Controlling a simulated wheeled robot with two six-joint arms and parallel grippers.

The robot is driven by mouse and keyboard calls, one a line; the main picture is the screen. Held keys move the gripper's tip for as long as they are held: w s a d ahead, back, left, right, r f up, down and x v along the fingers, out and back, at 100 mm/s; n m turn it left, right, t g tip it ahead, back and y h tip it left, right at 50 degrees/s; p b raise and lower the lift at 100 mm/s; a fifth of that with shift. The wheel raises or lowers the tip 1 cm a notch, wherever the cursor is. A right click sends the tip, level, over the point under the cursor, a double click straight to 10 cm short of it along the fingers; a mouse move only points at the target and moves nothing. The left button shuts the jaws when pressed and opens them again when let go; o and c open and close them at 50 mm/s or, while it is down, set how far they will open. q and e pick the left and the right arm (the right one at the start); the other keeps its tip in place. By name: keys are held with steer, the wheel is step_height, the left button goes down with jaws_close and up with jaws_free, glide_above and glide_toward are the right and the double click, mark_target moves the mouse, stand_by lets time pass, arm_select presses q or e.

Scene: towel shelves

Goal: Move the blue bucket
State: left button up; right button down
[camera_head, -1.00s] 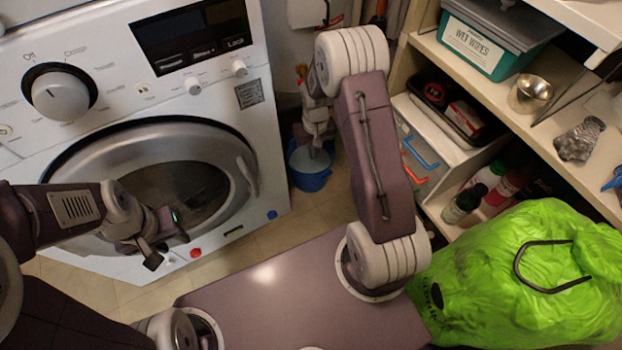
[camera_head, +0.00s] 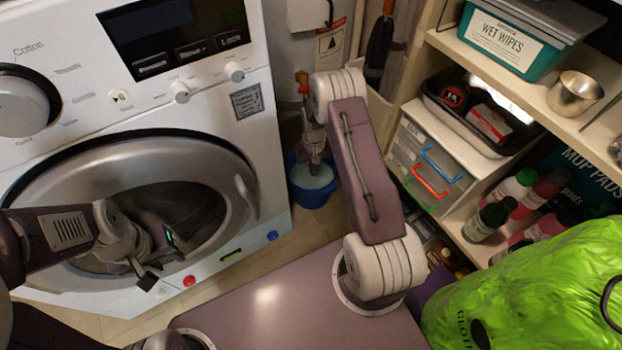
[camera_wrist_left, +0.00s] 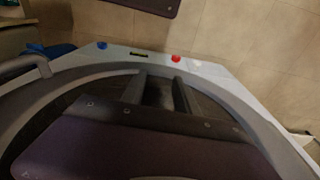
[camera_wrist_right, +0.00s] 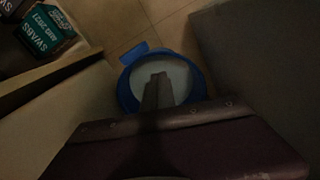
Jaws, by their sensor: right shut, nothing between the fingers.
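The blue bucket (camera_head: 313,190) stands on the floor in the gap between the washing machine and the shelves, with pale liquid inside. My right gripper (camera_head: 315,163) points down over it, shut and empty. In the right wrist view the fingers (camera_wrist_right: 158,80) lie together in front of the liquid in the bucket (camera_wrist_right: 126,98). I cannot tell whether they touch the bucket. My left gripper (camera_head: 160,262) is in front of the washing machine door. In the left wrist view its two fingers (camera_wrist_left: 160,85) stand apart with nothing seen between them, so it is open.
The washing machine (camera_head: 262,150) stands left of the bucket, and the shelf unit (camera_head: 440,215) with bottles and boxes stands right. A green bag (camera_head: 540,290) is at the front right. A little tiled floor (camera_head: 290,235) is clear before the bucket.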

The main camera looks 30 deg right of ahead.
step_height(320, 180, down, 10)
steer(key=b, duration=0.6)
steer(key=shift+r, duration=0.1)
